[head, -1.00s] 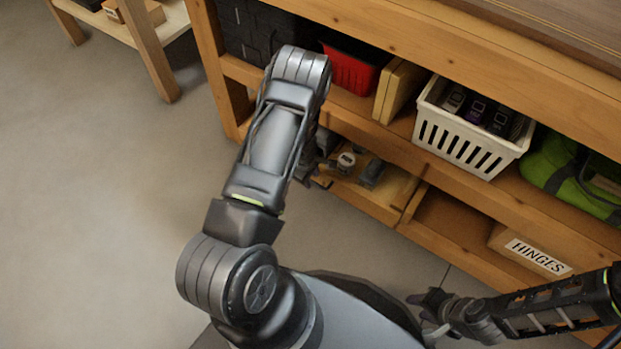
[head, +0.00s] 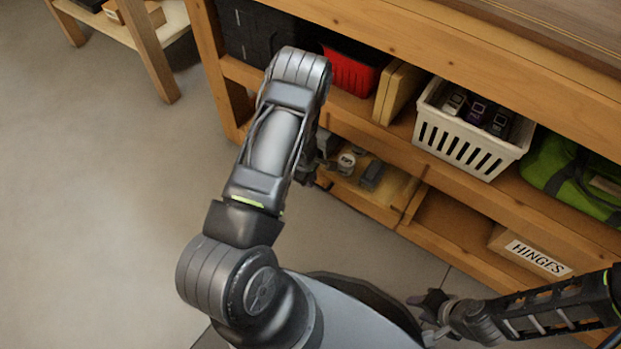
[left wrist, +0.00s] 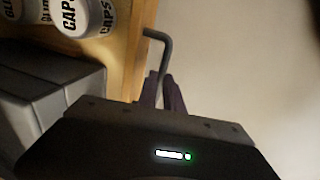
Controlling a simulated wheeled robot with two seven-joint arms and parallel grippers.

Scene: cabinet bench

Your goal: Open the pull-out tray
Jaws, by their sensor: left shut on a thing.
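The pull-out tray (head: 393,187) is a light wooden tray low in the wooden bench, carrying a small white-lidded jar (head: 346,161) and a dark box (head: 372,174). My left gripper (head: 321,166) is at the tray's left front, partly hidden behind my own arm. In the left wrist view, the tray's wooden edge (left wrist: 134,58) runs beside a dark bent bar handle (left wrist: 158,38), and the gripper fingers (left wrist: 166,95) are shut on this handle. White jars marked CAPS (left wrist: 77,14) stand on the tray. My right gripper (head: 432,304) is low at the right, away from the tray, its jaws unclear.
The shelf above holds a red bin (head: 350,72), a white basket (head: 461,138) with dark boxes and a green bag (head: 572,180). A HINGES box (head: 532,255) stands on the lower shelf. The floor (head: 110,200) at left is clear.

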